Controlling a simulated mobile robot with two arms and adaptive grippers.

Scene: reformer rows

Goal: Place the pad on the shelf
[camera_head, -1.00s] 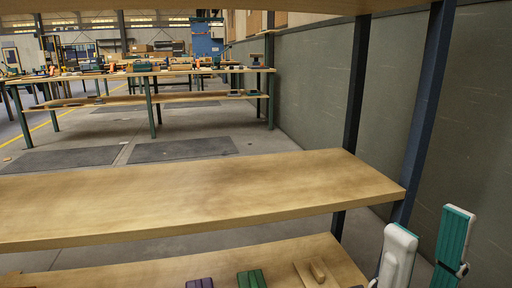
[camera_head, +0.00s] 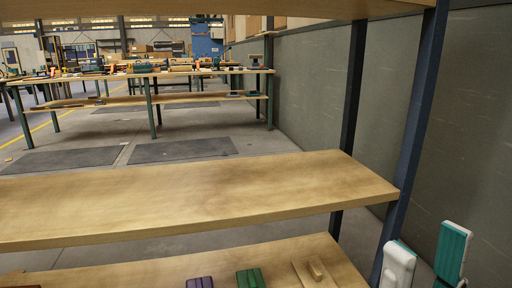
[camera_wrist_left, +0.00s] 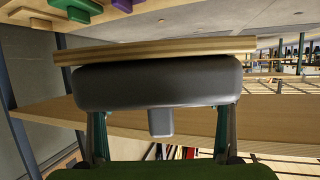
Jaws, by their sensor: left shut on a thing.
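The pad (camera_wrist_left: 158,84) is a dark grey rounded block with a tan wooden layer along one face and a small grey stub. It shows large in the left wrist view. My left gripper (camera_wrist_left: 160,140) is shut on it, with a finger at each side. Neither the pad nor my left gripper shows in the head view. The empty middle board of the wooden shelf (camera_head: 190,202) spans the head view. My right gripper (camera_head: 426,255) is open and empty at the lower right, beside the dark blue post.
On the lower board lie a purple block (camera_head: 199,283), a green block (camera_head: 250,279) and a wooden piece with a handle (camera_head: 316,270). A dark blue post (camera_head: 410,140) and a grey wall (camera_head: 305,90) bound the right. A farther bench (camera_head: 170,73) holds several items.

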